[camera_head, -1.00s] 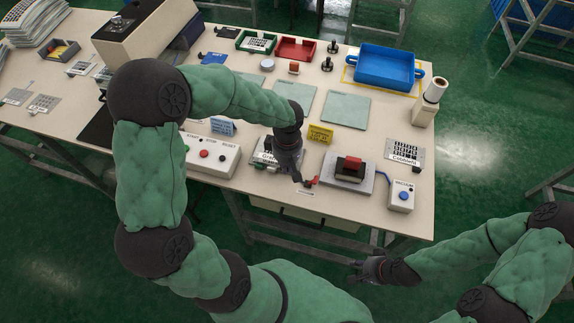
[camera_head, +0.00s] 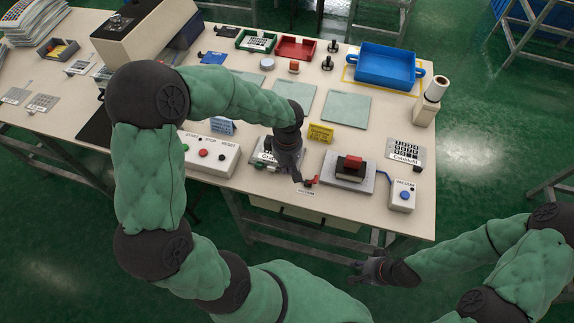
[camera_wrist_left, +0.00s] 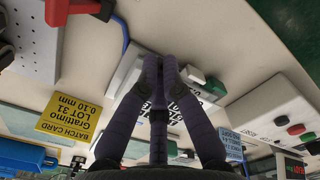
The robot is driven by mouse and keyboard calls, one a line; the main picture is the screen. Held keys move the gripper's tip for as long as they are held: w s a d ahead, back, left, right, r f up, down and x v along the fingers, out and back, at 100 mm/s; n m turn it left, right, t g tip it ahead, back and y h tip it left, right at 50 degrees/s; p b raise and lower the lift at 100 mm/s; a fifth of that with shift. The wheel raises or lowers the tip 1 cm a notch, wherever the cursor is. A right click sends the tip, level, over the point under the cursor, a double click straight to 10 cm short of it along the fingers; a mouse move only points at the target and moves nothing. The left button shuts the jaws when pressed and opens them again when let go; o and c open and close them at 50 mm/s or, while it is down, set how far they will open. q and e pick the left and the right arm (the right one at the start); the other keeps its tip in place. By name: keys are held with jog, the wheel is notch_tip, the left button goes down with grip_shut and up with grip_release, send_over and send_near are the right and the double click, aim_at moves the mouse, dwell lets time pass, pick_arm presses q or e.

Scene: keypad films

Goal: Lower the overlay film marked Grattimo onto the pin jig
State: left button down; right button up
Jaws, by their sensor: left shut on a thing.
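My left gripper (camera_head: 297,177) is shut over the near part of the bench, and its fingers (camera_wrist_left: 162,72) meet in the left wrist view. It is shut on the film with keypad print and a label beginning "Gra" (camera_head: 265,156), which is mostly hidden behind the fingers. Part of its print also shows behind them in the left wrist view (camera_wrist_left: 180,90). A pale plate, apparently the pin jig (camera_wrist_left: 128,72), lies under it. I cannot tell whether film and plate touch. My right gripper (camera_head: 358,272) hangs off the bench's front edge, too small to judge.
A yellow batch card reading Grattimo (camera_head: 320,133) stands behind the left gripper. To the right are a grey plate with a red-topped block (camera_head: 350,168), another keypad film (camera_head: 404,152) and a vacuum switch box (camera_head: 401,197). A button box (camera_head: 212,155) stands left. Green mats lie behind.

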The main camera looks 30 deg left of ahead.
pick_arm(q)
jog(key=shift+f+b, duration=0.65)
jog(key=shift+f, duration=0.15)
jog(key=c, duration=1.3)
grip_release()
jog(key=shift+c, duration=0.2)
notch_tip(320, 180, up, 12)
